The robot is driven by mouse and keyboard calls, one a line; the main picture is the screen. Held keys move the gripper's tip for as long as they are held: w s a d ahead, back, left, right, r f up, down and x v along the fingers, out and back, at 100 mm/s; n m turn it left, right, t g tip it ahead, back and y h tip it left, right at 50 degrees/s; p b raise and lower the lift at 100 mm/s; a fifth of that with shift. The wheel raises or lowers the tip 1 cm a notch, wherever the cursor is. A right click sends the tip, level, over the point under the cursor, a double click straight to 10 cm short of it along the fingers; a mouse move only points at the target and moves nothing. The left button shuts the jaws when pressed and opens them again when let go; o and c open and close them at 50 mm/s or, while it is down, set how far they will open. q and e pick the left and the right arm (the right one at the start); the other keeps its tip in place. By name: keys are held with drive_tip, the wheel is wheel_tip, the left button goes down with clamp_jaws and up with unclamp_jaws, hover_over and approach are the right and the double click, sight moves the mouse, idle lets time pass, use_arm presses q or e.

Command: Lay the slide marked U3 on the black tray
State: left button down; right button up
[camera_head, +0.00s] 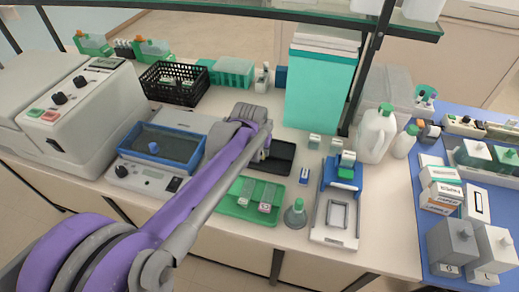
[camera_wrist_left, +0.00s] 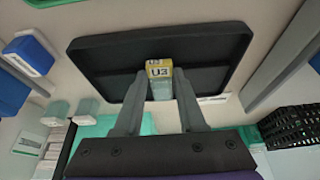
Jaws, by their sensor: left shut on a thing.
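The slide marked U3 (camera_wrist_left: 160,80) has a yellow and white label and a pale, clear body. In the left wrist view it stands between the fingers of my left gripper (camera_wrist_left: 160,92), which is shut on it. The black tray (camera_wrist_left: 100,58) lies behind the slide in that view, with a raised rim. In the head view the black tray (camera_head: 284,158) shows just right of my left gripper (camera_head: 260,157), partly hidden by my arm. I cannot tell whether the slide touches the tray. My right gripper is not in view.
A green tray (camera_head: 232,207) with slides lies in front of the black tray. A blue-rimmed bath (camera_head: 160,134) is at left and a black basket (camera_head: 166,97) behind. A flask (camera_head: 295,215) and a blue-and-white stand (camera_head: 322,230) are at right.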

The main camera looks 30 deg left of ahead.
use_arm(q)
drive_tip(key=shift+f, duration=0.2)
idle(0.5)
drive_tip(key=shift+c, duration=2.1)
unclamp_jaws()
drive_tip(key=v, duration=1.1)
drive_tip(key=shift+p, duration=0.35)
drive_tip(key=shift+f, duration=0.15)
